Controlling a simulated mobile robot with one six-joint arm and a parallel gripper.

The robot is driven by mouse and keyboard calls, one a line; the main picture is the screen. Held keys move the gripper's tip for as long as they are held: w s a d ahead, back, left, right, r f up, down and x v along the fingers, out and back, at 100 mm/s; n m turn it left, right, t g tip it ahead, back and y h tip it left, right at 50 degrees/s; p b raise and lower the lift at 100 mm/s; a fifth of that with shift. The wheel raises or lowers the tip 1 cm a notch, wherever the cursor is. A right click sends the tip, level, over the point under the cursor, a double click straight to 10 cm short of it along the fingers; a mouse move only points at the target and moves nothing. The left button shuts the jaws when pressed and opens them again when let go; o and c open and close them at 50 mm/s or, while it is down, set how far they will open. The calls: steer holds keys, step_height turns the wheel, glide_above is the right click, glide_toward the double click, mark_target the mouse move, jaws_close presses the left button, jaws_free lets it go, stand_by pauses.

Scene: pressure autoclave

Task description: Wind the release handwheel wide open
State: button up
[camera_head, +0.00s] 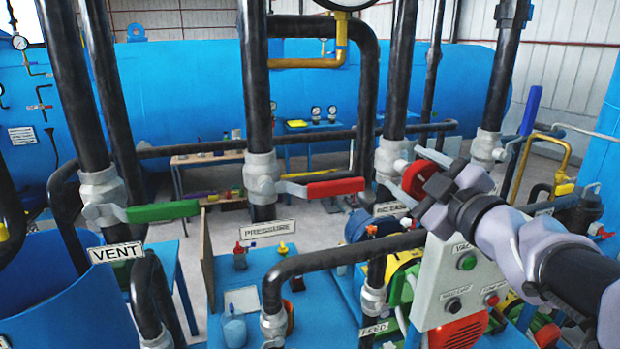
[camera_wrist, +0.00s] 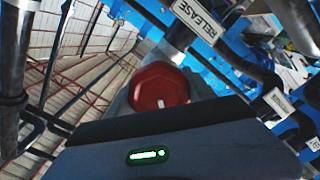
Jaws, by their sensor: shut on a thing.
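The red release handwheel (camera_head: 419,179) sits on a grey valve body (camera_head: 391,158) on a black vertical pipe, right of centre in the head view. My gripper (camera_head: 432,190) reaches in from the right and is shut on the handwheel's rim. In the wrist view the red handwheel (camera_wrist: 159,87) shows just beyond the dark gripper body, which hides its lower part. The fingertips are not clearly visible there. A RELEASE label (camera_wrist: 196,20) is near the wheel in the wrist view. The label below the valve (camera_head: 390,208) is partly hidden in the head view.
A red lever (camera_head: 336,187) sits left of the wheel and a green lever (camera_head: 163,211) further left. A blue lever (camera_head: 531,110) stands upright at right. A grey control box (camera_head: 458,280) is below my arm. Black pipes (camera_head: 340,255) cross in front.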

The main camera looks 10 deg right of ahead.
steer(key=n+b, duration=0.1)
steer(key=n, duration=0.1)
steer(key=n+b, duration=0.2)
steer(key=shift+f+n, duration=0.2)
steer(key=shift+n, duration=0.1)
steer(key=n+b, duration=0.2)
steer(key=n, duration=0.1)
steer(key=shift+a+n+b, duration=0.1)
steer(key=shift+n+b, duration=0.2)
steer(key=n+b, duration=0.3)
steer(key=n, duration=0.1)
steer(key=shift+f, duration=0.1)
steer(key=n+b, duration=0.2)
steer(key=n, duration=0.2)
steer(key=n+b, duration=0.4)
steer(key=n, duration=0.1)
steer(key=shift+f+n, duration=0.1)
steer(key=shift+n, duration=0.2)
steer(key=shift+d+n+b, duration=0.15)
steer(key=shift+n+b, duration=0.45)
steer(key=shift+n, duration=0.45)
steer(key=shift+d+n+b, duration=0.1)
steer(key=shift+n+b, duration=0.5)
steer(key=shift+n, duration=0.45)
